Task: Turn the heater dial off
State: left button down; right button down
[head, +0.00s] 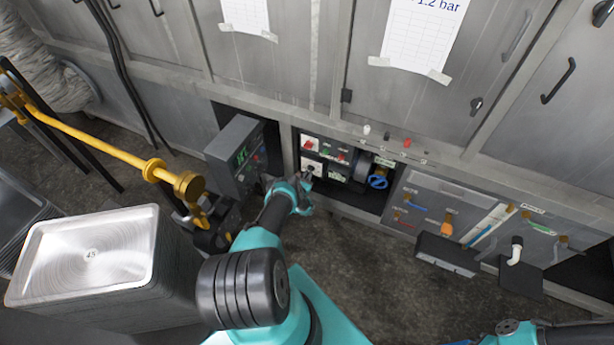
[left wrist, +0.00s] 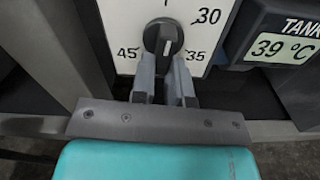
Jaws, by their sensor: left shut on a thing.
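The heater dial is a black knob (left wrist: 163,36) on a white plate (left wrist: 120,22) printed with 30, 35 and 45 in the left wrist view. My left gripper (left wrist: 165,85) has its two grey fingers closed around the knob from below.
A tank display (left wrist: 282,47) reading 39 °C is right of the dial. Stacked metal trays (head: 90,255) stand at lower left.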

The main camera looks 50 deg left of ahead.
dwell(0.4)
pick_arm(q)
jog(key=c, duration=1.1)
grip_release()
jog(key=shift+s, duration=0.1)
jog(key=v, duration=1.7)
jog(key=shift+d, duration=0.1)
